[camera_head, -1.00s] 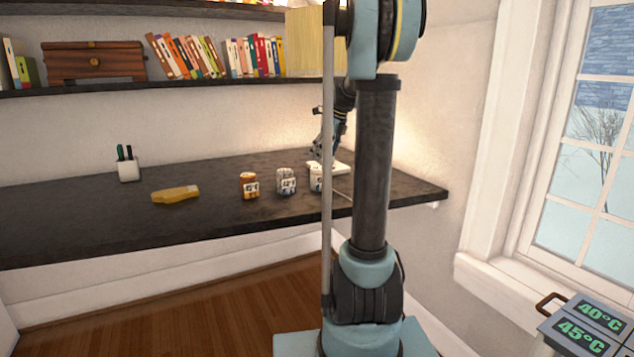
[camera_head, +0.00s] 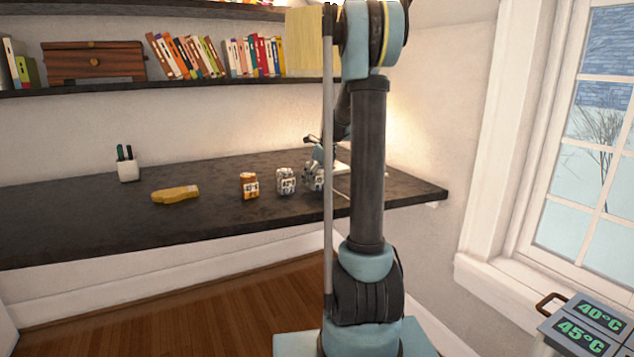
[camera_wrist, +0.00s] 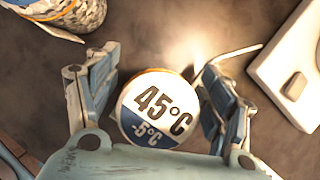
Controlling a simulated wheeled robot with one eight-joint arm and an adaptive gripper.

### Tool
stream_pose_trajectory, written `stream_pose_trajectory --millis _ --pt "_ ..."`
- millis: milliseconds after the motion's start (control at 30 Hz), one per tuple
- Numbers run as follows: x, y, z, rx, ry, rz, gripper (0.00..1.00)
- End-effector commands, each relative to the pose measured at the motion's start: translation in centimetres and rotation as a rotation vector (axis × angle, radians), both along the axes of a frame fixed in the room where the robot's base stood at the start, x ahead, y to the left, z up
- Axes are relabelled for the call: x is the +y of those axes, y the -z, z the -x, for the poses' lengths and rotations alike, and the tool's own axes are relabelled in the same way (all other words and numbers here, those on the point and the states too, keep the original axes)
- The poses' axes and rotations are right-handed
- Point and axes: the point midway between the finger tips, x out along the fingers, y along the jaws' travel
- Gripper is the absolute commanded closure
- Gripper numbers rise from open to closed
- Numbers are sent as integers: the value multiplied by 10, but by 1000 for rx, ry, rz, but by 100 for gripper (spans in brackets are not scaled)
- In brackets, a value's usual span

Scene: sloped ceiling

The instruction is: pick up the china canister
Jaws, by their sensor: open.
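Three small labelled canisters stand in a row on the dark desk in the head view: an orange one (camera_head: 250,185), a grey-and-white patterned one (camera_head: 286,181) and, at the right, a whitish one (camera_head: 312,183) partly covered by my gripper (camera_head: 314,160). I take the right one as the china canister. In the wrist view, a round white and dark-blue canister top (camera_wrist: 157,110) marked 45°C and -5°C lies between the spread fingers of my open gripper (camera_wrist: 155,75). Small gaps seem to show at both sides. The canister's lower body is hidden.
The patterned canister also shows at the wrist view's upper left (camera_wrist: 55,12). A white flat object with a grey button (camera_wrist: 292,85) lies close on the right. A bookshelf (camera_head: 200,82) hangs above.

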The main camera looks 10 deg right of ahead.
Motion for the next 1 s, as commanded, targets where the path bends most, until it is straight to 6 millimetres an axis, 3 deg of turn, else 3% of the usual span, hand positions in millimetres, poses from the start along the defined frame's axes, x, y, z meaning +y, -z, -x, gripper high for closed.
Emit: stream_pose_trajectory --millis 267,500,533,833,1000 --pt "1 3 0 0 0 0 26" --pt "1 3 0 0 0 0 78" --pt "1 3 0 0 0 0 80" --pt "1 1 0 0 0 0 80" --pt "1 -14 0 0 0 0 80"
